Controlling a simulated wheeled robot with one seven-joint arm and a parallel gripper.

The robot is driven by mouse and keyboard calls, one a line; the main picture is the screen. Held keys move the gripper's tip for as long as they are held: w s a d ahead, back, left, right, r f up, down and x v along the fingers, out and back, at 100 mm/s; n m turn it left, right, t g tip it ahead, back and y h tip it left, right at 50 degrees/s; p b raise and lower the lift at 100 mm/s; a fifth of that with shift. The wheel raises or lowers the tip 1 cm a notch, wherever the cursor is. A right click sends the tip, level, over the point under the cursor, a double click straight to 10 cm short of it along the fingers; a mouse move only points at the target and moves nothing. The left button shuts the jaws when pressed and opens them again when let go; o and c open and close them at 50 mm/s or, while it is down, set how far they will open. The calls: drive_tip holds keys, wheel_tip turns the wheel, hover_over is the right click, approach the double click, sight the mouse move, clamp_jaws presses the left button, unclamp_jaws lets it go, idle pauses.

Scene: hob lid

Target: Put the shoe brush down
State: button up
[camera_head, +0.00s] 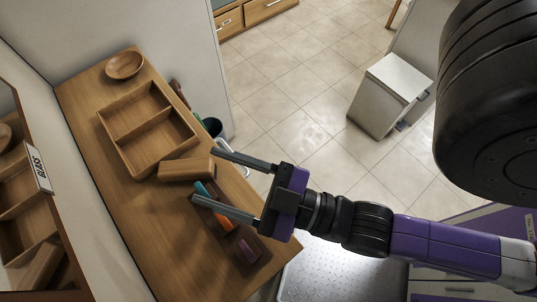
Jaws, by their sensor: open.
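My gripper (203,176) reaches in from the right over the wooden counter and is open, its two fingers wide apart. A wooden block-shaped item (186,170), which may be the shoe brush, lies beside the near end of the divided wooden tray. Its right end is close to my upper fingertip and partly in the gap between the fingers. I see no bristles, and I cannot tell whether a finger touches it. It appears to rest on the counter.
The divided tray (118,108) and a round wooden bowl (124,65) stand farther up the counter (160,235). A dark holder (262,263) with teal, orange and purple items lies under my lower finger. A mirror (20,215) borders the left. The lower-left counter is bare.

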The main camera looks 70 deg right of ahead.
drive_tip(key=s+d+f+m+g, duration=0.2)
drive_tip(key=s+f+g, duration=0.3)
drive_tip(key=s+f, duration=0.3)
drive_tip(key=shift+s+d+f+m, duration=0.3)
drive_tip(key=shift+d+f, duration=0.05)
drive_tip(key=shift+d, duration=0.4)
drive_tip(key=shift+f+b, duration=0.55)
